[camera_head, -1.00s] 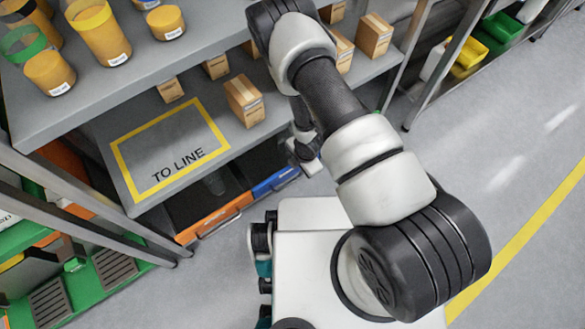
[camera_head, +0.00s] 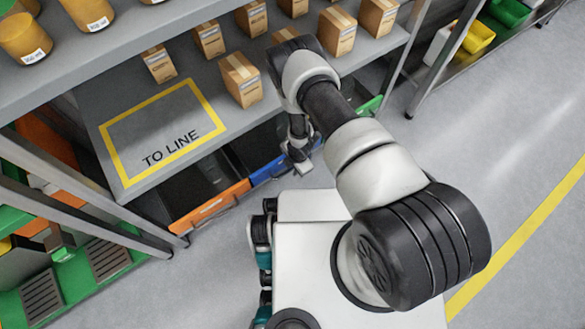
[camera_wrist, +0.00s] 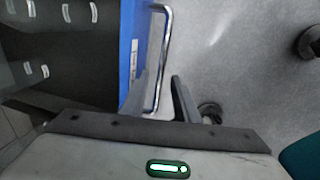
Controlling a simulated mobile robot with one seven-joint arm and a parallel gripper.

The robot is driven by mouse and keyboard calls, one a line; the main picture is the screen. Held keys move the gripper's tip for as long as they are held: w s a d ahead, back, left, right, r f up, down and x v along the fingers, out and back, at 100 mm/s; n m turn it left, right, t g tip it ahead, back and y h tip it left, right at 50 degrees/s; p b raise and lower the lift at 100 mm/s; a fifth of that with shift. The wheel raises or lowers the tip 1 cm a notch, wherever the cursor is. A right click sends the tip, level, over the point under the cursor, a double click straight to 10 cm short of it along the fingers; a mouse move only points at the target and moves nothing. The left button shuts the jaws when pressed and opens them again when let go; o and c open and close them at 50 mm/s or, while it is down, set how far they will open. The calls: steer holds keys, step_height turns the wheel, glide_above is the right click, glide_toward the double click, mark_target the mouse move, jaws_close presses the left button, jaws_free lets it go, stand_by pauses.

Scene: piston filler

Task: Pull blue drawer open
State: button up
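The blue drawer (camera_head: 268,171) sits low under the shelf, to the right of the orange drawer; part of it is hidden by my arm. In the wrist view its blue front (camera_wrist: 127,50) runs up the left of centre, with a metal bar handle (camera_wrist: 164,45) along it. My gripper (camera_wrist: 160,80) is open at the handle's lower part. One finger is on the drawer side of the bar and the other on the outer side, with a visible gap. Contact with the bar cannot be told. My gripper in the head view (camera_head: 299,165) is small beside the blue front.
An orange drawer (camera_head: 210,205) is beside the blue one. Shelf posts (camera_head: 440,60) stand at right and left. Cardboard boxes (camera_head: 241,80) and yellow-brown containers (camera_head: 25,38) stand on the shelves above. The grey floor (camera_head: 500,150) is clear to the right.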

steer(key=shift+w+f, duration=0.1)
steer(key=shift+f, duration=0.3)
jaws_close()
